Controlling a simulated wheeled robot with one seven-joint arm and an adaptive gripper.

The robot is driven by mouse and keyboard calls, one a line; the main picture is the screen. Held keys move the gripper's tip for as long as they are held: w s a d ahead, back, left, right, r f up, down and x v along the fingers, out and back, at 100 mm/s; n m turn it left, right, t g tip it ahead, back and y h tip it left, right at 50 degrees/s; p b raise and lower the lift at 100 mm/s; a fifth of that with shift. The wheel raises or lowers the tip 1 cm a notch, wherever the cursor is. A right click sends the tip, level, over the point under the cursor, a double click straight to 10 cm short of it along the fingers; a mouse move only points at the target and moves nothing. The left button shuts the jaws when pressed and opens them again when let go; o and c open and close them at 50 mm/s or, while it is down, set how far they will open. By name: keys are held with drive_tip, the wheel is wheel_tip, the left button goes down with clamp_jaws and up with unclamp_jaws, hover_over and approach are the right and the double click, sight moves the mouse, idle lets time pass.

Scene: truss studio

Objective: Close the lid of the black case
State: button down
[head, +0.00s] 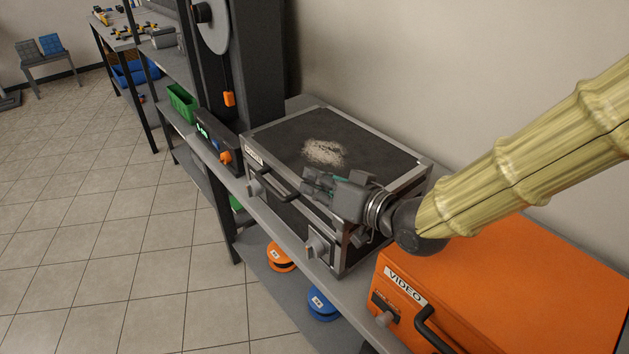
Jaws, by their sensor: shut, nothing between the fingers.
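The black case (285,207) stands on the grey bench, with metal edging, a front handle and latches. Its lid (365,140) lies flat over the body, with a pale worn patch on top. I see no clear gap at the lid's front edge, but my gripper hides part of the right side. My gripper (310,184) is shut and empty, over the front right part of the lid, fingers pointing left. I cannot tell whether it touches the lid.
An orange case (520,290) marked VIDEO stands close on the right. A dark machine (262,70) stands just beyond the black case at the left. The wall is close behind. Orange (281,255) and blue (321,304) round items lie on the lower shelf. Tiled floor at left is clear.

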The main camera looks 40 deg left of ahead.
wheel_tip(320, 180, up, 10)
idle(0.6)
